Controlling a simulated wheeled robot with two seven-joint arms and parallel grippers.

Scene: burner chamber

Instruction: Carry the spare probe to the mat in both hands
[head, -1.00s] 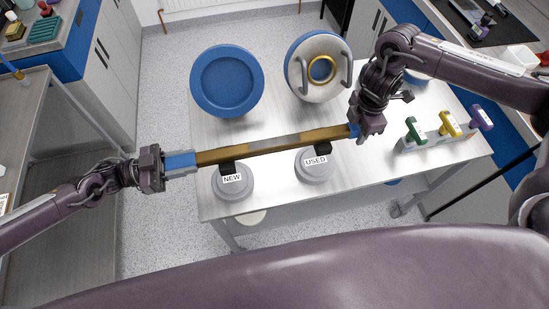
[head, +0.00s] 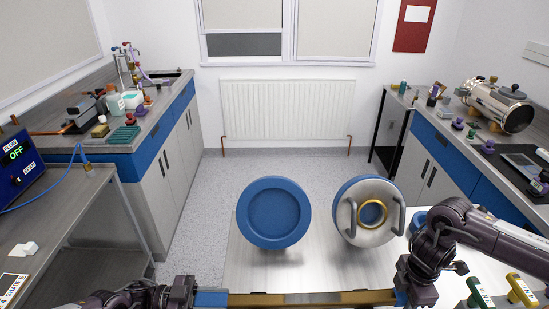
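The spare probe (head: 310,299), a long brass-coloured bar with a grey middle section, spans the bottom edge of the head view, nearly level. My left gripper (head: 208,299) appears shut on its left end. My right gripper (head: 400,297) appears shut on its right end. The lower parts of both grippers and of the bar are cut off by the picture's edge. The bar is in front of the steel table (head: 330,267). I cannot make out for sure which thing is the mat; a dark flat piece (head: 522,160) lies on the right counter.
A blue round dish (head: 273,212) and a round flange with handles (head: 350,232) stand on the table. Green (head: 478,293) and yellow (head: 521,289) handles are at lower right. Cluttered counters line both sides. The floor (head: 240,168) beyond the table is clear up to the radiator (head: 287,108).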

